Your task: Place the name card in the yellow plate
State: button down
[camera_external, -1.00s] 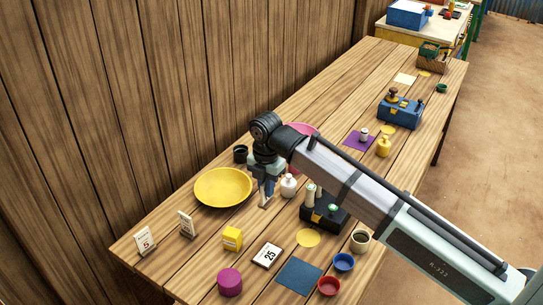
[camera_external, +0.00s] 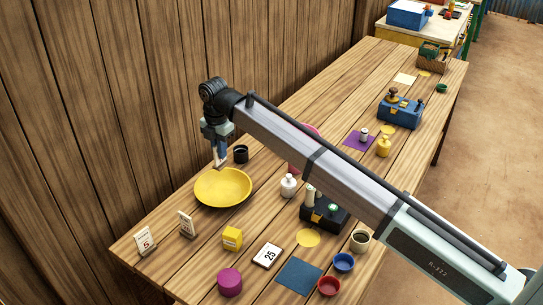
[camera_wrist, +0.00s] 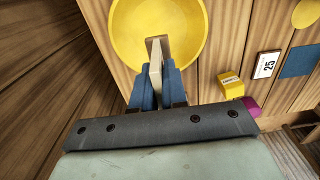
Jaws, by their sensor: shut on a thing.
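My gripper (camera_external: 221,156) is shut on a thin, pale card-like thing, which I take to be the name card (camera_wrist: 155,58). Its face is not visible, so I cannot read it. The card is held upright between the blue fingers (camera_wrist: 157,85) in the wrist view. The yellow plate (camera_external: 205,200) is a round, shallow, empty dish on the table. It also shows in the wrist view (camera_wrist: 130,30). My gripper and the card are above the plate's far side, by the wall.
A black cup (camera_external: 241,154) and a white bottle (camera_external: 288,187) stand near the plate. Two small standing cards (camera_external: 187,224) (camera_external: 146,241), a yellow box (camera_external: 232,238) and a flat "25" card (camera_external: 267,255) are in front. The wooden wall (camera_external: 150,90) is close behind.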

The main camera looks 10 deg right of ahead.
aim_at(221, 163)
jog(key=shift+w+a+f, duration=0.1)
jog(key=shift+f, duration=5.35)
jog(key=c, duration=1.1)
grip_release()
jog(key=shift+r, duration=3.5)
